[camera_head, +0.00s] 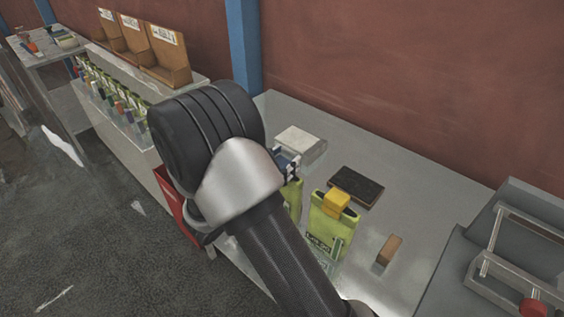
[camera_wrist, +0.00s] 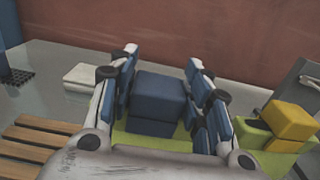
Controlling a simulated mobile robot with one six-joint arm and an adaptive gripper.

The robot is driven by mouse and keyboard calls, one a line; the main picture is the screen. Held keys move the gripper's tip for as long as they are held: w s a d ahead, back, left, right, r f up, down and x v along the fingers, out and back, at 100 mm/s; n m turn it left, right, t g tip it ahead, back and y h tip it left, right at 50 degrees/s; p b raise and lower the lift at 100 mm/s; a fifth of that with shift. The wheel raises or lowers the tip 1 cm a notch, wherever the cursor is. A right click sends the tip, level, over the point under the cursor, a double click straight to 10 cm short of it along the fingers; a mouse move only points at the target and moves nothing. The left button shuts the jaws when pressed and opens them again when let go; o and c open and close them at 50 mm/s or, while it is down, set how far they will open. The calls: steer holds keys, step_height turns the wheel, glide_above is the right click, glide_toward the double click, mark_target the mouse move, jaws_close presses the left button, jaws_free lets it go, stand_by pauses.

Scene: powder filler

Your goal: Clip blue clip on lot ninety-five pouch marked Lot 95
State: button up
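My gripper (camera_wrist: 163,75) has its two blue-padded fingers on either side of a blue clip (camera_wrist: 160,95). The clip sits at the top edge of a lime-green pouch (camera_wrist: 150,143); I cannot tell whether it bites on the pouch. Whether the finger pads touch the clip is not clear. In the head view my gripper (camera_head: 286,162) is largely behind my arm, above the left green pouch (camera_head: 293,200). That pouch's label is hidden, so its lot cannot be read. A second green pouch (camera_head: 328,228) beside it wears a yellow clip (camera_head: 337,201).
On the grey bench (camera_head: 400,170) lie a white block (camera_head: 300,141), a dark pad (camera_head: 356,186) and a small brown block (camera_head: 389,250). A grey machine (camera_head: 515,255) stands at right. A rack of green pouches (camera_head: 115,97) and cardboard bins (camera_head: 165,55) are at left.

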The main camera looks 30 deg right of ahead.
steer(key=o, duration=0.4)
steer(key=shift+a, duration=0.1)
steer(key=v, duration=1.1)
steer(key=shift+s+a+r, duration=0.1)
steer(key=shift+s+a, duration=0.05)
steer(key=shift+a, duration=0.25)
steer(key=s+d+r+m+g+y, duration=0.2)
steer(key=s+d+m+g+y, duration=0.15)
steer(key=s+m, duration=0.3)
steer(key=s+d+r+m+g+y, duration=0.3)
steer(key=s+m+g+y, duration=0.15)
steer(key=s, duration=0.35)
steer(key=s+a+r+m+t+y, duration=0.1)
steer(key=s+a+m+t+y, duration=0.1)
steer(key=a+m+y, duration=0.1)
steer(key=s+a+r+m+t+y, duration=0.1)
steer(key=s+a+m+t+y, duration=0.1)
steer(key=a+m+y, duration=0.1)
steer(key=s+a+r+m+t+y, duration=0.2)
steer(key=s+a+m+y, duration=0.1)
steer(key=m, duration=0.2)
steer(key=shift+a, duration=0.2)
